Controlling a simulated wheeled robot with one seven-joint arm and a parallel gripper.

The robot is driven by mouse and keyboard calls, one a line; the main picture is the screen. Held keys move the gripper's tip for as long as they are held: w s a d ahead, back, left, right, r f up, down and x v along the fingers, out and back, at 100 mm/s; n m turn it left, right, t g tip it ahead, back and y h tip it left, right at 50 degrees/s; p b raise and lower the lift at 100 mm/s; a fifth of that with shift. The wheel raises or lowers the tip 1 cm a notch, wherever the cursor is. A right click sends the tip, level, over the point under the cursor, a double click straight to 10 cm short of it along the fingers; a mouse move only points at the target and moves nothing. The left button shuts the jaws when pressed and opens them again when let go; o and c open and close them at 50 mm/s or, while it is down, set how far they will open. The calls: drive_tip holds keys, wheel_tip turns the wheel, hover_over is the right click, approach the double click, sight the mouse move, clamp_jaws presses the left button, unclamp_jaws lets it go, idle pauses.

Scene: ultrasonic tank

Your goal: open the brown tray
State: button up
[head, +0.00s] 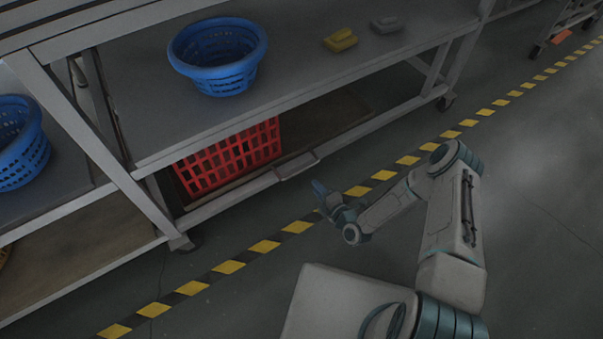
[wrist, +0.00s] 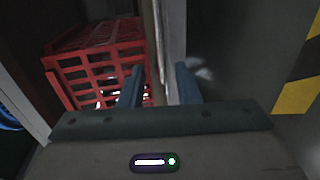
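The brown tray (head: 339,115) lies low under the grey bench, with a red basket (head: 228,157) standing on it. A grey handle (head: 297,166) sits on the tray's front edge, near the middle. My gripper (head: 319,190) is just right of and below this handle in the head view, with a small visible gap. In the wrist view my gripper's two blue fingers (wrist: 158,84) are apart. The tray's pale front edge (wrist: 174,35) runs up the picture between them, and the red basket (wrist: 97,66) shows to the left. No handle is clear between the fingers.
On the shelf above are a blue basket (head: 217,57), a yellow block (head: 340,40) and a grey block (head: 387,25). Another blue basket (head: 18,145) is at left. Open floor with a yellow-black stripe (head: 265,246) lies in front of the bench.

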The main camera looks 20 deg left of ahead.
sight(301, 170)
drive_tip(key=shift+b+x, duration=2)
drive_tip(key=shift+x, duration=3.75)
clamp_jaws()
